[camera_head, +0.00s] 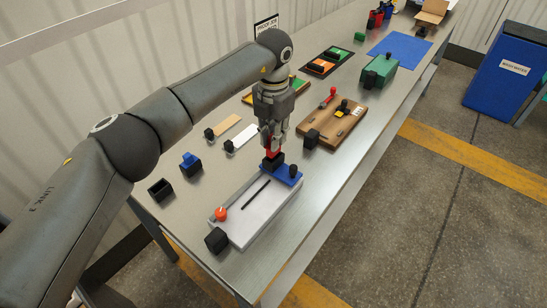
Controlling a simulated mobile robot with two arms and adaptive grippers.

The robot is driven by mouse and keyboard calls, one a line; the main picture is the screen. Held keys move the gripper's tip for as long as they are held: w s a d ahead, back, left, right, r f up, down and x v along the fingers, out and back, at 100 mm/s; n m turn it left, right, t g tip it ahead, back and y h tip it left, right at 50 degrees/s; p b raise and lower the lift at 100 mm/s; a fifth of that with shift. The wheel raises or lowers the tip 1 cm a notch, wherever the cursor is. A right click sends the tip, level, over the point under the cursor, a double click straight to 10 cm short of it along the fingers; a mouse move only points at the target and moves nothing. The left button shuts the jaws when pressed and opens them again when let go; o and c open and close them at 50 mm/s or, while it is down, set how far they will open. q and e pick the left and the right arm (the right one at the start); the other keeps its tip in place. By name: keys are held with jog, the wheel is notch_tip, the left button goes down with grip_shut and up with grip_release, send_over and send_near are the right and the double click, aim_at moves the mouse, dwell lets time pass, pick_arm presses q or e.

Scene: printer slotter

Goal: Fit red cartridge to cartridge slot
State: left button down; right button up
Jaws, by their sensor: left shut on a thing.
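My left gripper (272,140) comes down from the left arm over the far end of a light grey board. It is shut on the red cartridge (270,153), a small red piece mostly hidden between the fingers. Below it sits a black block (272,164), on or just above a blue base (290,177) at the board's far end. This looks like the cartridge slot, but I cannot tell whether the cartridge is touching it or inside. The grey board (246,222) carries a black bar and a red knob (221,213). My right gripper is not in view.
Left of the board stand a black open box (160,189) and a blue-topped black block (190,161). A wooden board (332,124) lies to the right, with a green block (379,72) beyond. The bench is bare near its front right edge.

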pick_arm(q)
jog(key=shift+f+b, duration=1.6)
jog(key=shift+f, duration=0.55)
dwell(0.8)
jog(key=c, duration=1.3)
grip_release()
notch_tip(320, 180, up, 12)
